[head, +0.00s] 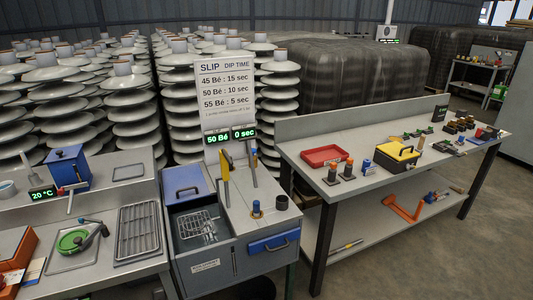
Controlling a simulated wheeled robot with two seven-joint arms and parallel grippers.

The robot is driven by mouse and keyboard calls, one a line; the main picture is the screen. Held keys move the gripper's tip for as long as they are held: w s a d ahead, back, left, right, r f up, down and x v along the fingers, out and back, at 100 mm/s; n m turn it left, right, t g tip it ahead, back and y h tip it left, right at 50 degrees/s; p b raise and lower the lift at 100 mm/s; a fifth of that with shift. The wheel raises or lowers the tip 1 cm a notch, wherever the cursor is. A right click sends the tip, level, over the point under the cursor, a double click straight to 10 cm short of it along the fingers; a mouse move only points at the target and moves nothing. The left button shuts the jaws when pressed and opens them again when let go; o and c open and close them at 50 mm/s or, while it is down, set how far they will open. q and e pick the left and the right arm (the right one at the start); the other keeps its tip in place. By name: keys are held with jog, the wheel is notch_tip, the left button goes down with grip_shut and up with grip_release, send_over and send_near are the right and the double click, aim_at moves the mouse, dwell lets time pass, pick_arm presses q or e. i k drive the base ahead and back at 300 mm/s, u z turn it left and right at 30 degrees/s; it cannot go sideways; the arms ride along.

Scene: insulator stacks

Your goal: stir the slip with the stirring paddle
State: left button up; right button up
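A grey dip station (237,256) stands in the middle, under a slip dip-time sign (226,83). Its open tank holds a wire basket (197,225); I cannot make out the slip's surface. A blue panel (186,184) lies just behind the tank opening. A yellow upright tool (225,168) and a slim tool with a blue top (252,156) stand at the station's back. I cannot tell which of them is the stirring paddle. Neither gripper shows in the head view.
A display (230,135) reads 50 Bé and 0 sec. The right table carries a red tray (325,156) and a yellow box (397,155). Insulator stacks (182,105) fill the back.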

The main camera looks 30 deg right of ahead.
aim_at(248, 139)
jog(key=u, duration=0.25)
jog(key=k, duration=0.35)
jog(key=z, duration=1.25)
jog(key=i, duration=1.75)
jog(key=u, duration=0.9)
